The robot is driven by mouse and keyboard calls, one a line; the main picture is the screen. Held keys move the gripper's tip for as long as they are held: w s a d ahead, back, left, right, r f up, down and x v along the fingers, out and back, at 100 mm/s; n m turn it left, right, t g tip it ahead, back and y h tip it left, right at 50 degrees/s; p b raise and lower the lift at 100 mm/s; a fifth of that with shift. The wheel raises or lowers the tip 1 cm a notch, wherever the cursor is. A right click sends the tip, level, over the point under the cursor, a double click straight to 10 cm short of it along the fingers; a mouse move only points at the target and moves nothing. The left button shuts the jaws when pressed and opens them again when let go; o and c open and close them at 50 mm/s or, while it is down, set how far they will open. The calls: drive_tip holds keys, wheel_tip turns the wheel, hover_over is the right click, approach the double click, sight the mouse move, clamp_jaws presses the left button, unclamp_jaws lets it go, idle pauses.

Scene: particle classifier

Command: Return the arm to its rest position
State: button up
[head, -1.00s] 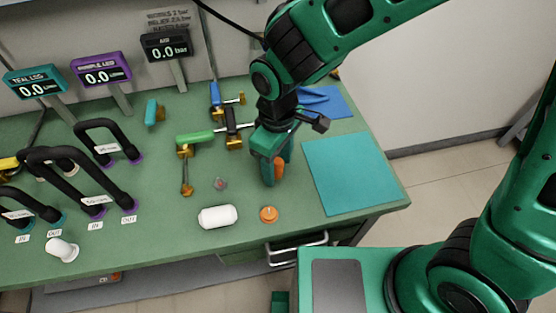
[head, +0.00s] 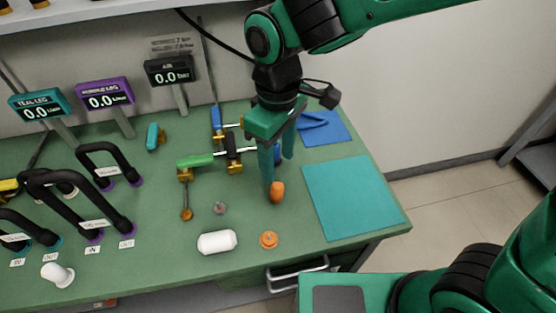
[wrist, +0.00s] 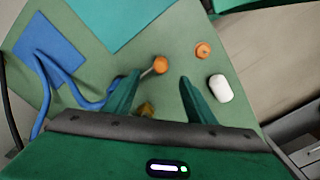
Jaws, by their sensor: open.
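My gripper (head: 278,178) is open and points down above the right part of the green bench (head: 150,268). Its fingers are apart, with nothing seen between them. In the wrist view, my gripper (wrist: 160,82) shows both fingers spread. An orange-ended piece (head: 277,192) is at the near fingertip in the head view. In the wrist view this orange end (wrist: 161,65) lies beyond the fingertips, with a thin shaft running from it. My arm is bent and reaches in from the upper right.
A white cylinder (head: 217,242) and an orange disc (head: 269,240) lie near the front edge. A teal mat (head: 352,197) and blue mat (head: 325,128) are on the right. Valves, including a green-handled one (head: 195,161), black hoses (head: 75,190) and the air display (head: 170,69) are left.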

idle(0.4)
drive_tip(key=w+d+r+m, duration=0.15)
drive_tip(key=d+m, duration=0.25)
drive_tip(key=d, duration=0.9)
drive_tip(key=w+d+r+m, duration=0.15)
drive_tip(key=d+m, duration=0.35)
drive_tip(key=d, duration=0.7)
drive_tip(key=s+d+f+m, duration=0.1)
drive_tip(key=s+d+m, duration=0.8)
drive_tip(key=s+d, duration=0.4)
drive_tip(key=d, duration=0.4)
drive_tip(key=shift+s, duration=0.2)
drive_tip(key=shift+d+f, duration=0.1)
drive_tip(key=shift+w+f, duration=0.25)
drive_tip(key=shift+w, duration=0.4)
